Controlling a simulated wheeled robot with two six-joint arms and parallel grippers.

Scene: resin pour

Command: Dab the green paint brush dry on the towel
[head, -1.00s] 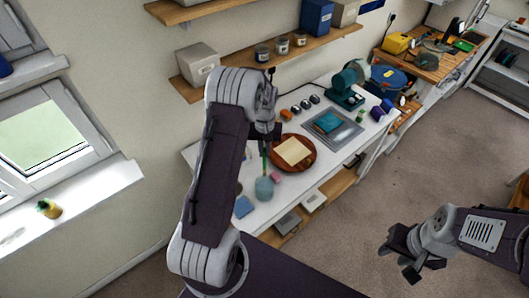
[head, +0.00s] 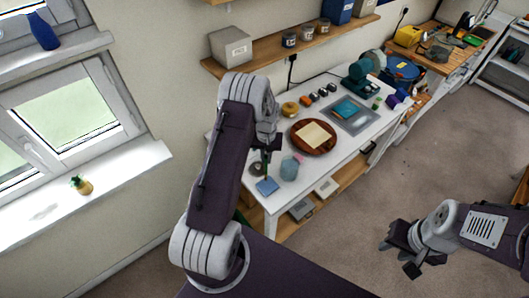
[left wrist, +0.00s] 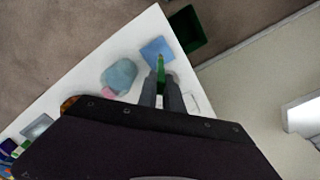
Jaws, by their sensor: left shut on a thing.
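My left gripper (head: 267,152) is shut on the green paint brush (head: 266,171), which points down. The brush also shows between the fingers in the left wrist view (left wrist: 161,70). Its tip overlaps the blue towel (head: 267,187); I cannot tell whether it touches. The towel lies flat near the table's front left corner and shows beyond the brush tip in the left wrist view (left wrist: 152,50). My right gripper (head: 399,252) is open and empty, over the floor away from the table.
A round wooden tray (head: 327,147) with a cream sheet lies right of the jar. A grey mat (head: 366,120) with a teal item lies farther back. A dark green bin (left wrist: 187,28) stands on the floor beside the table's edge near the towel.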

